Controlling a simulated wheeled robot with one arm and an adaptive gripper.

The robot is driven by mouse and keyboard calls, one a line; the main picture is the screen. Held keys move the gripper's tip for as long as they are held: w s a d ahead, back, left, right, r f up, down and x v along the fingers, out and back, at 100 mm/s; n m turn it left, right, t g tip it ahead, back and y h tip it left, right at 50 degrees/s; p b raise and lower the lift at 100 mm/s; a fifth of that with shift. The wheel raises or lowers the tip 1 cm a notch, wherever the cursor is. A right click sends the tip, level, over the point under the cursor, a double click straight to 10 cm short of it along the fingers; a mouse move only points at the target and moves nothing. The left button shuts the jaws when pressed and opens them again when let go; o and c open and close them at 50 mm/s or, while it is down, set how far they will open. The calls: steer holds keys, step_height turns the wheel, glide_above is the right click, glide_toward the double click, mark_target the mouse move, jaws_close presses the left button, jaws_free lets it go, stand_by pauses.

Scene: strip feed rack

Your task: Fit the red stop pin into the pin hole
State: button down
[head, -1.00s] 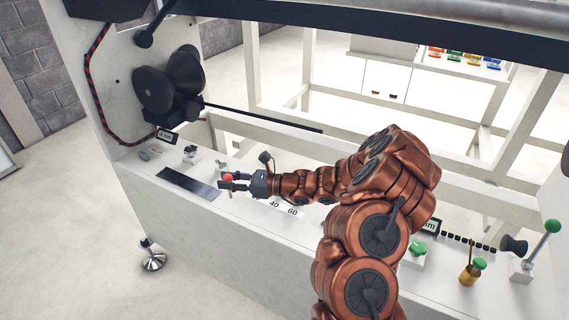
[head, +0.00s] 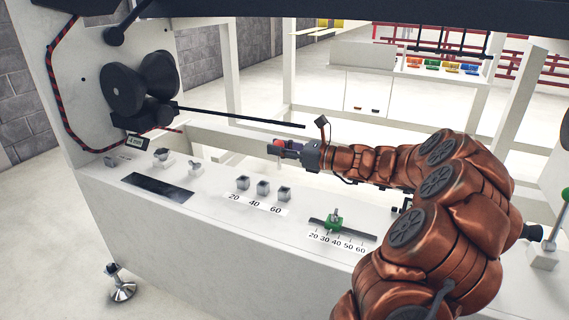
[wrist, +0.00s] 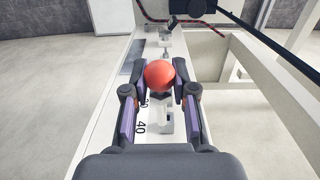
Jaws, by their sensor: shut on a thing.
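The red stop pin shows as a round red head (head: 274,147) at the tip of my gripper (head: 288,149). In the wrist view the red ball (wrist: 159,73) sits between the two fingers, and my gripper (wrist: 160,88) is shut on the pin. The pin's shaft is mostly hidden below the ball. The gripper is held above the white panel, beyond the three small grey blocks. No pin hole can be clearly made out; the blocks (head: 263,187) marked 20, 40 and 60 have dark tops.
A green slider (head: 334,221) sits on a numbered scale to the right. A dark rod (head: 240,116) reaches out from the black rollers (head: 145,84) at left. A white rail runs behind.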

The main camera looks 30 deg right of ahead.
steer(key=shift+s+d+r+h, duration=0.15)
steer(key=shift+s+d+h, duration=0.2)
steer(key=shift+d, duration=0.25)
steer(key=shift+r+p, duration=0.15)
steer(key=shift+p, duration=0.25)
step_height(320, 180, down, 6)
steer(key=b, duration=0.1)
steer(key=shift+b, duration=0.35)
steer(key=shift+p, duration=1.5)
stand_by(1.6)
steer(key=shift+f+b, duration=0.35)
steer(key=shift+f, duration=1.95)
stand_by(0.4)
steer(key=c, duration=0.9)
jaws_free()
steer(key=shift+a+f, duration=0.1)
steer(key=shift+a, duration=0.05)
